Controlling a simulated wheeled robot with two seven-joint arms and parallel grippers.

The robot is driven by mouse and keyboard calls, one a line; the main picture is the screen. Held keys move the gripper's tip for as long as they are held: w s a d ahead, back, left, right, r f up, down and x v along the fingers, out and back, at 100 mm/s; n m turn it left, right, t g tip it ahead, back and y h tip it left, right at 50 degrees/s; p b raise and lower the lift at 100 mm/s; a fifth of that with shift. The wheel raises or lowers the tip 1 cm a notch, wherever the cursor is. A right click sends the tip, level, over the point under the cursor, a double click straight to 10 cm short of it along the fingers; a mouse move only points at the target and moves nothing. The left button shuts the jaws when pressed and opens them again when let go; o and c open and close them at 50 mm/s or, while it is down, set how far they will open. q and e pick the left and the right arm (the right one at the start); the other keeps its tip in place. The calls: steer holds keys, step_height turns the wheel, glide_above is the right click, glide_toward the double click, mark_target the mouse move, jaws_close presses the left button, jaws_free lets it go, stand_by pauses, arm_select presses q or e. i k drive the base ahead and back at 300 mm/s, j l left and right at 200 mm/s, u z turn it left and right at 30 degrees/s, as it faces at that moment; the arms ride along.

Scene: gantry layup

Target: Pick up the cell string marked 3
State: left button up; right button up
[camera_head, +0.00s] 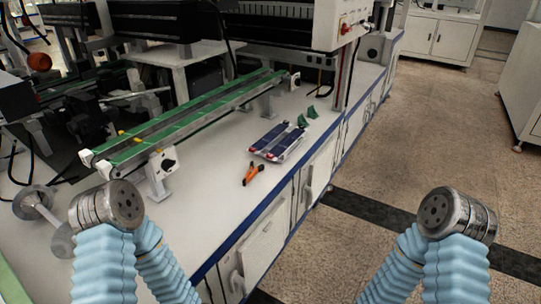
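Several dark blue cell strings (272,137) lie side by side on a small white holder (291,153) on the bench, right of the green conveyor. Any number marks on them are too small to read, so I cannot tell which string is marked 3. My two arms show at the lower left and lower right with light blue sleeves and round metal joints. No gripper fingers show in the view. The left arm is over the near part of the bench, and the right arm is over the floor. Both are well apart from the strings.
Orange-and-black pliers (251,174) lie just in front of the holder. Small green blocks (302,121) stand behind it. A green conveyor (190,122) runs along the bench (215,195). A gantry machine with a control box (342,25) stands behind.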

mark_target(263, 143)
steer(key=i+l, duration=0.15)
steer(key=l, duration=0.15)
steer(key=i+l+u, duration=0.1)
steer(key=l, duration=0.25)
steer(key=i+l, duration=0.1)
steer(key=l, duration=0.2)
steer(key=i+l+u, duration=0.1)
steer(key=l, duration=0.2)
